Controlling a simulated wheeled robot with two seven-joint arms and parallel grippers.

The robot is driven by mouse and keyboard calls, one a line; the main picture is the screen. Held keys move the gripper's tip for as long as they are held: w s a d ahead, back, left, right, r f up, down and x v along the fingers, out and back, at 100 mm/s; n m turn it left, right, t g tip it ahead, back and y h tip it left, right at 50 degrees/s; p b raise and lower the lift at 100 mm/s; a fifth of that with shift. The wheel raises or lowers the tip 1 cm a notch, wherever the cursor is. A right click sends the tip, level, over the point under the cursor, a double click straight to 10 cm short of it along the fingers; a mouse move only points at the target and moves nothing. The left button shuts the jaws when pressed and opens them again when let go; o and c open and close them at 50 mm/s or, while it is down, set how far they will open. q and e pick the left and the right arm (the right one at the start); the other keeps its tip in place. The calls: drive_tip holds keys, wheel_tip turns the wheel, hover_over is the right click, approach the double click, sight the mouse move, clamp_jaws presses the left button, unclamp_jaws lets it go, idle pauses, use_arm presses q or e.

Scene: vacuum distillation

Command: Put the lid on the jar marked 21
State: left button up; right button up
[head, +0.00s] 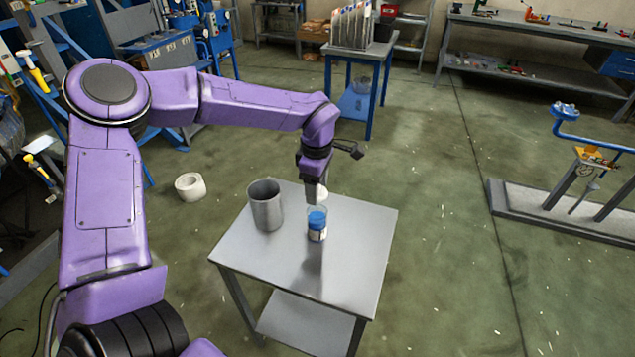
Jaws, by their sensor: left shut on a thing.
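A small jar (317,234) with blue in it and a pale label stands upright on a small grey table (364,250). Any number on the label is too small to read. My left gripper (315,195) reaches down from above, just over the jar's mouth. It is shut on a small white thing (322,191), which looks like the lid. The gripper's fingers partly hide the white thing, and I cannot tell whether it touches the jar. My right gripper is out of view.
A grey metal cup (266,205) stands on the table, left of the jar. The table's front and right parts are clear. A blue-framed table (362,52) stands behind.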

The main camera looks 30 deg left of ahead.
use_arm(q)
wheel_tip(320, 180, down, 4)
drive_tip(key=b, duration=0.4)
drive_tip(key=shift+f, duration=0.75)
drive_tip(key=shift+d+p, duration=0.1)
drive_tip(key=shift+p, duration=0.5)
drive_tip(key=shift+f+p, duration=0.35)
drive_tip(key=shift+f, duration=0.15)
idle(1.4)
drive_tip(key=o, duration=1.3)
drive_tip(key=shift+r, duration=0.1)
